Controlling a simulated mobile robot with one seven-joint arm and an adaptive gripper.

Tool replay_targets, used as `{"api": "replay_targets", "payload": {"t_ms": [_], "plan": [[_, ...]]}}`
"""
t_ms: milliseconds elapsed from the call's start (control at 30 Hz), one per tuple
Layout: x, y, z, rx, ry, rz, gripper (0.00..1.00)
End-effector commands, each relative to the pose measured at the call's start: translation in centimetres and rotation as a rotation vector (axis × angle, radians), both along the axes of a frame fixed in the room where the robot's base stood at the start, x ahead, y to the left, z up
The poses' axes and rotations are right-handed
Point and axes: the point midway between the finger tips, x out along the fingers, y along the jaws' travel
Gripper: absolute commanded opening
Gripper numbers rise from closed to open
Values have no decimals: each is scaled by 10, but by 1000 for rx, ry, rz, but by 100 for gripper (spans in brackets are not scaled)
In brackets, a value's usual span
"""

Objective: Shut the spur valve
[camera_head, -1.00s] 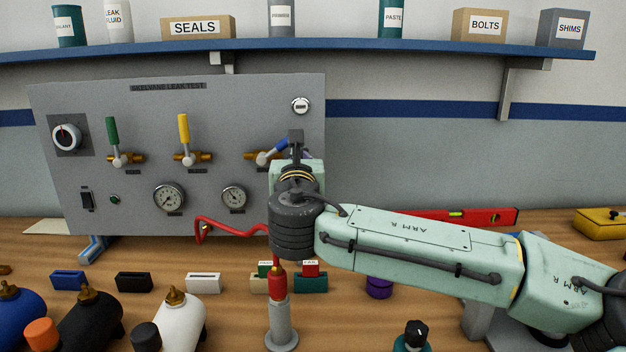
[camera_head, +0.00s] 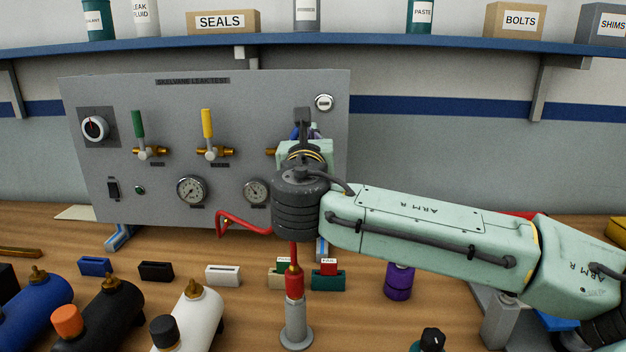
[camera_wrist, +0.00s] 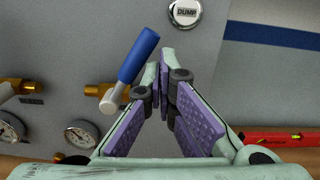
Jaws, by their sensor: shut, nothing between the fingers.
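The grey leak test panel (camera_head: 235,110) carries a row of valves with brass bodies. The green handle (camera_head: 138,124) and the yellow handle (camera_head: 207,123) stand nearly upright. The third valve has a blue handle (camera_wrist: 138,56), tilted up and to the right from its pale hub (camera_wrist: 112,101) in the wrist view. In the head view my arm hides most of this valve. The small labels under the valves are not readable, so I cannot tell which name each bears. My gripper (camera_wrist: 160,76) is shut and empty, its fingertips just right of the blue handle; contact is unclear.
A round DUMP button (camera_wrist: 185,12) sits above my gripper on the panel. Gauges (camera_head: 192,190) and a red hose (camera_head: 240,224) are below the valves. Cylinders (camera_head: 188,318) and coloured blocks (camera_head: 222,275) stand on the bench. A shelf (camera_head: 370,46) runs above.

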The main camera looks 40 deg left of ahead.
Motion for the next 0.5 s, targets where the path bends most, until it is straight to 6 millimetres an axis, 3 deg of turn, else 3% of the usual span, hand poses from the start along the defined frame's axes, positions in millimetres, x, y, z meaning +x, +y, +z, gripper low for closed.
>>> {"api": "replay_targets", "payload": {"t_ms": [500], "plan": [[-1, 2, 3, -47, -33, -1, 0]]}}
